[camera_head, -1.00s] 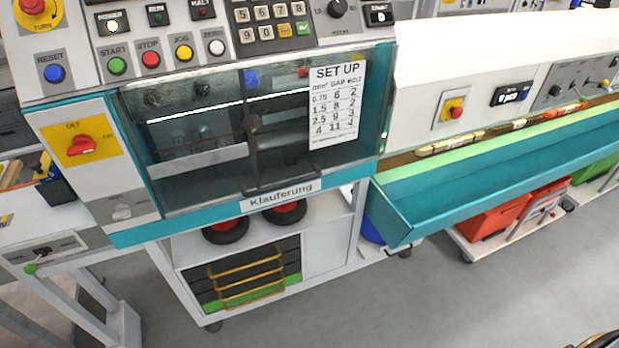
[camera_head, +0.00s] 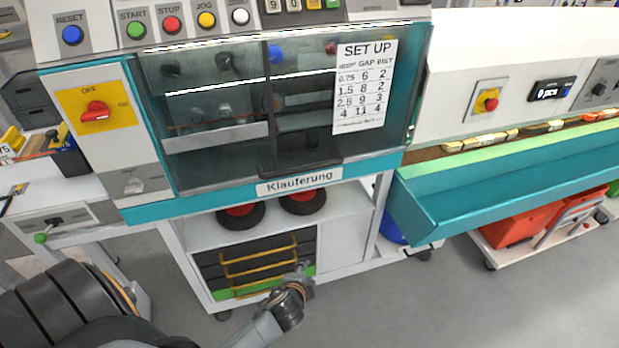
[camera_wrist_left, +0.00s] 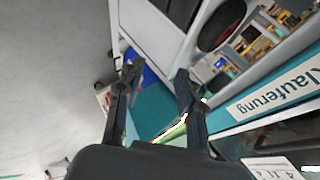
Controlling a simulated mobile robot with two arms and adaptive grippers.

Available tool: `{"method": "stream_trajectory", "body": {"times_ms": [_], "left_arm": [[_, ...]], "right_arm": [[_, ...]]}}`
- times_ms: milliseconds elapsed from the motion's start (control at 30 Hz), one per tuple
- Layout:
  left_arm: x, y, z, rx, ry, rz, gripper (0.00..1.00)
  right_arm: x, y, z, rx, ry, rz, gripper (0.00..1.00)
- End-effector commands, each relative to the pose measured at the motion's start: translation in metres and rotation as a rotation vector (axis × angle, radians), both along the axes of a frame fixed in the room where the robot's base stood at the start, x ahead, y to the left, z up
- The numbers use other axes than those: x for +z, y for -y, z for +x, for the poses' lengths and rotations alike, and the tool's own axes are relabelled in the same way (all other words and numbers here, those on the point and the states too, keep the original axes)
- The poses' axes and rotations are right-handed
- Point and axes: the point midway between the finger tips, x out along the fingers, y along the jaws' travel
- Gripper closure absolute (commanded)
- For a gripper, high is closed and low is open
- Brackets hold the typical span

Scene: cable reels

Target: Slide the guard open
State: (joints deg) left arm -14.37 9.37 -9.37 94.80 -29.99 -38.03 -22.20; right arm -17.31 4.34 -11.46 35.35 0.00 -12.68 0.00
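The guard (camera_head: 215,92) is a see-through pane across the front of the teal-framed machine. It covers the dark work space, and parts inside show through it. My left gripper (camera_head: 300,276) is below and in front of the machine, before the lower cabinet, apart from the handle. In the left wrist view its two fingers (camera_wrist_left: 158,80) are spread with nothing between them. That view shows the label (camera_wrist_left: 275,95) at right. My right gripper is in neither view.
A "SET UP" sheet (camera_head: 365,88) is on the pane's right side. A teal trough (camera_head: 500,182) juts out to the right. Below are black reels with red centres (camera_head: 241,211) and a cabinet with yellow handles (camera_head: 262,262). Grey floor (camera_head: 420,310) is free in front.

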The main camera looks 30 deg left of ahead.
Motion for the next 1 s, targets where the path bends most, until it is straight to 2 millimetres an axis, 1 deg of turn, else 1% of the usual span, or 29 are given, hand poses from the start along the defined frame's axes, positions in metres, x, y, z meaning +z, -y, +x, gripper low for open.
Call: {"method": "stream_trajectory", "body": {"times_ms": [33, 67, 100, 167, 200, 300, 400, 500, 633, 1000], "left_arm": [[0.039, -0.006, 0.018, -0.013, 0.077, 0.070, 0.63], [0.063, -0.010, 0.026, -0.017, 0.117, 0.113, 0.63], [0.095, -0.014, 0.033, -0.017, 0.165, 0.168, 0.63], [0.137, -0.021, 0.038, -0.011, 0.229, 0.238, 0.63], [0.162, -0.025, 0.039, -0.004, 0.265, 0.278, 0.63], [0.208, -0.032, 0.036, 0.017, 0.332, 0.350, 0.63], [0.234, -0.036, 0.033, 0.032, 0.367, 0.389, 0.63], [0.243, -0.039, 0.035, 0.037, 0.380, 0.403, 0.63], [0.242, -0.047, 0.050, 0.039, 0.380, 0.408, 0.63], [0.227, -0.081, 0.118, 0.039, 0.379, 0.403, 0.63]], "right_arm": [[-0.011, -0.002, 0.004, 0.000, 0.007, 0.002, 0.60], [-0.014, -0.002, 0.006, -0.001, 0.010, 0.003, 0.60], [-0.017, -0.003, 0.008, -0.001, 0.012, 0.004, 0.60], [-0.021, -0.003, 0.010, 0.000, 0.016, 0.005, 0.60], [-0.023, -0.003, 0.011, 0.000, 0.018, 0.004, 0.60], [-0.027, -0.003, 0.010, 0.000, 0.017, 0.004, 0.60], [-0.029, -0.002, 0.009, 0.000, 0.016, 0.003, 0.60], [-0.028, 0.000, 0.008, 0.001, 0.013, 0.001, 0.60], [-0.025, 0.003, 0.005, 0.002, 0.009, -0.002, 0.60], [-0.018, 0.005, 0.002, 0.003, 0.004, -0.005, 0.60]]}}
